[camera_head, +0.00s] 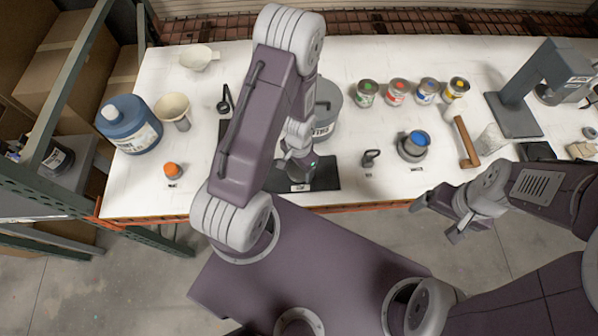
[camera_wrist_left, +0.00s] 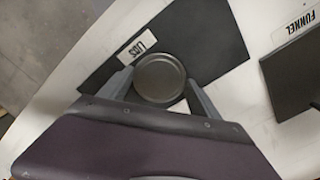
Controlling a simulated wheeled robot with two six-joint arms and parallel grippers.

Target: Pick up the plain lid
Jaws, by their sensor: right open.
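The plain lid (camera_wrist_left: 160,78) is a round dark grey disc, in the left wrist view over the edge of the black mat (camera_wrist_left: 98,72) labelled LIDS. My left gripper (camera_wrist_left: 158,80) has one finger at each side of the lid, very close to its rim; I cannot tell whether they press on it. In the head view my left gripper (camera_head: 299,168) points down over the same mat (camera_head: 327,174), and the lid cannot be made out there. My right gripper (camera_head: 436,220) is open and empty, off the table's front edge.
A large grey can (camera_head: 326,108) stands behind the mat. Several paint cans (camera_head: 397,92) stand at the back right. A blue jug (camera_head: 130,125) and a funnel (camera_head: 172,106) are at the left. A cup with blue content (camera_head: 413,148) and a mallet (camera_head: 466,143) are at the right.

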